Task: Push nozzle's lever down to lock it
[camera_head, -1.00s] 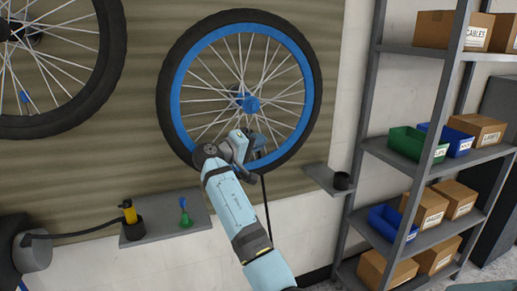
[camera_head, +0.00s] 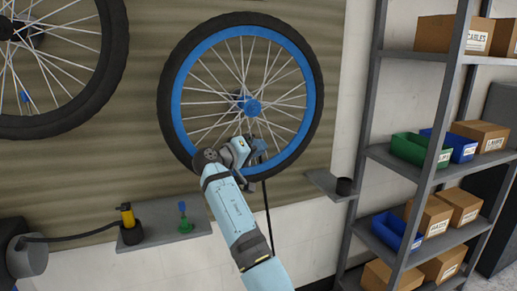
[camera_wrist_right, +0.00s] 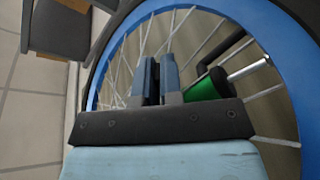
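The nozzle (camera_wrist_right: 208,86) shows in the right wrist view as a green and black body beside the rim, with a silver stem next to it. A dark bent piece lies just above the green body; I cannot tell if it is the lever or the hose. My right gripper (camera_wrist_right: 160,78) has its two blue-grey fingers close together and nothing visible between them, just left of the nozzle. In the head view the right gripper (camera_head: 256,152) is at the lower rim of the blue-rimmed wheel (camera_head: 300,52) and hides the nozzle. My left gripper is not in view.
A black hose (camera_head: 267,205) hangs below the wheel. A small shelf (camera_head: 322,184) with a black cup is to its right. A metal rack (camera_head: 372,120) with boxes and bins stands further right. A grey shelf (camera_head: 160,236) with yellow and green items is at lower left.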

